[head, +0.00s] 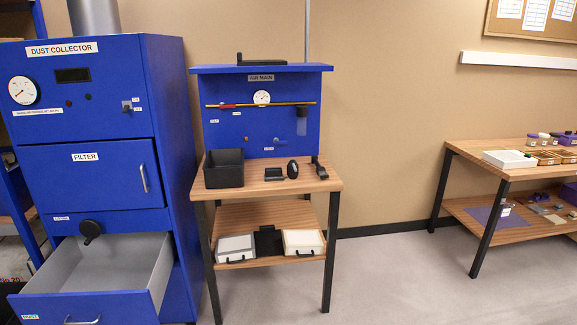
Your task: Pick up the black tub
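The black tub (224,172) is an open-topped square box. It stands upright on the left end of the small wooden table's top (255,189), in front of the blue air main panel. Neither of my grippers shows in the head view, and nothing is touching the tub. The inside floor of the tub is hard to make out.
Small black items, including an oval one (292,169), lie right of the tub. The dust collector (95,125) stands left with its bottom drawer (100,285) pulled out. Cases (236,248) sit on the lower shelf. Floor is clear between this table and the right bench (500,172).

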